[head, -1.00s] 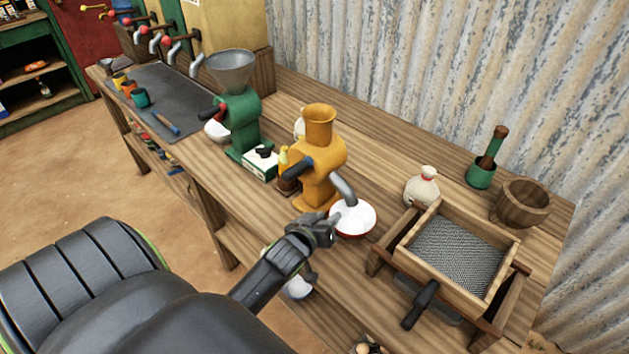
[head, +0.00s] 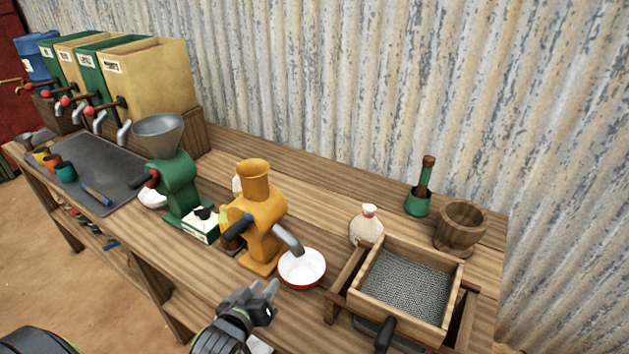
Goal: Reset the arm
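My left gripper (head: 262,291) is low in the middle of the head view, over the front of the wooden bench (head: 300,325). Its two fingertips look a little apart, with nothing seen between them. It is to the left of and nearer than the white bowl with a red outside (head: 302,267), and apart from it. The bowl stands under the spout of the orange grinder (head: 262,222). My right gripper is not in view.
A green grinder (head: 178,185) with a grey hopper stands left of the orange one. A wooden sieve box (head: 403,287), a tied sack (head: 367,226), a green mortar (head: 418,203) and a wooden bowl (head: 461,226) are at right. Dispensers (head: 150,80) stand at back left.

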